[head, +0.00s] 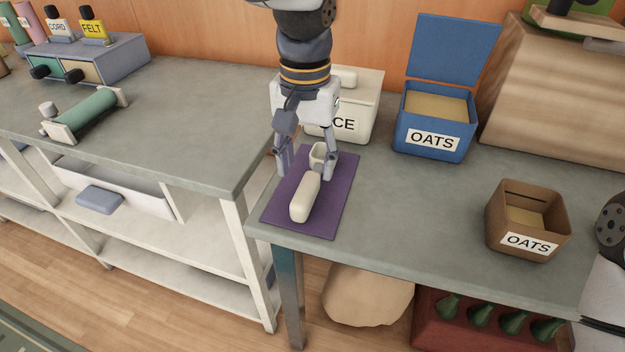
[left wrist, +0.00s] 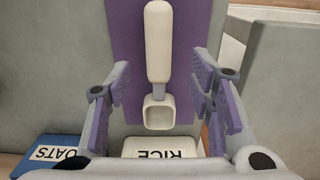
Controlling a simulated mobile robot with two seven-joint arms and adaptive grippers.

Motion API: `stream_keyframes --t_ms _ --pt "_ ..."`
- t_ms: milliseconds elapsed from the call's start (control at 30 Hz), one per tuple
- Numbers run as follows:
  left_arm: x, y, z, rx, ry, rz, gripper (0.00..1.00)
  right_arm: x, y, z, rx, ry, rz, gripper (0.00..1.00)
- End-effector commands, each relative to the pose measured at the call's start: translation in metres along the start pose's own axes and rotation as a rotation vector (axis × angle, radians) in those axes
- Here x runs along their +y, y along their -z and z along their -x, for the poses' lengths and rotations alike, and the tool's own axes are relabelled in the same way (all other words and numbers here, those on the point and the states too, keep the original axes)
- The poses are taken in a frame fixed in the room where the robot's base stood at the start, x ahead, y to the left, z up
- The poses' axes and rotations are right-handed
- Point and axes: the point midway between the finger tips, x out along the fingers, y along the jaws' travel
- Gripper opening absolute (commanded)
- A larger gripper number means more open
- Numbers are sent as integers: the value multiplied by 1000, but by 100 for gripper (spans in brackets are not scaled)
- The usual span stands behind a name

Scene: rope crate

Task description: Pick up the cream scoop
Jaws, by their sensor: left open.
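The cream scoop (head: 305,196) lies on a purple mat (head: 338,205) near the left corner of the grey table. Its thick handle points toward the front edge and its hollow bowl toward the rice box. In the left wrist view the scoop (left wrist: 159,45) runs upright in the picture, bowl at the bottom. My left gripper (head: 306,170) is open and points down over the bowl end. In the left wrist view the left gripper (left wrist: 158,88) has one finger on each side of the scoop, with gaps. My right gripper is out of view; part of my right arm shows at the right edge.
A white rice box (head: 360,125) stands just behind the mat, partly hidden by my left arm. A blue open oats box (head: 432,140) and a brown oats box (head: 527,241) stand to the right. The table between mat and brown box is clear.

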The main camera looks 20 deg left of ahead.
Motion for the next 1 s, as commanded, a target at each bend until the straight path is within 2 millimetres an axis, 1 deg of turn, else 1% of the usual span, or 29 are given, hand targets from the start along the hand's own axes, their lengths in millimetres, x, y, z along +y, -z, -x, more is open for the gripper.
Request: stream_keyframes --t_ms 67,200,300,400,567,667,700,767,800,1000 --pt "0 0 -10 -2 0 0 48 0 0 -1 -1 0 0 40" --pt "1 1 -38 -4 0 -1 48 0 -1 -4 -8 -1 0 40" --pt "2 1 -53 -2 0 0 48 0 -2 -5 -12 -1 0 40" --pt "2 2 -58 2 0 0 48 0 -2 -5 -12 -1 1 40" --pt "2 2 -57 4 0 0 48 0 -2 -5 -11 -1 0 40" --pt "1 2 -57 4 0 0 28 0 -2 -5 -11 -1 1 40" --pt "1 2 -57 4 0 0 19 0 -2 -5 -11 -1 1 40" --pt "1 2 -57 3 0 0 5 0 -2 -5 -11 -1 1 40" --pt "1 2 -57 3 0 0 0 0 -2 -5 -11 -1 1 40" --pt "1 2 -57 3 0 0 0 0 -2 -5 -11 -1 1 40"
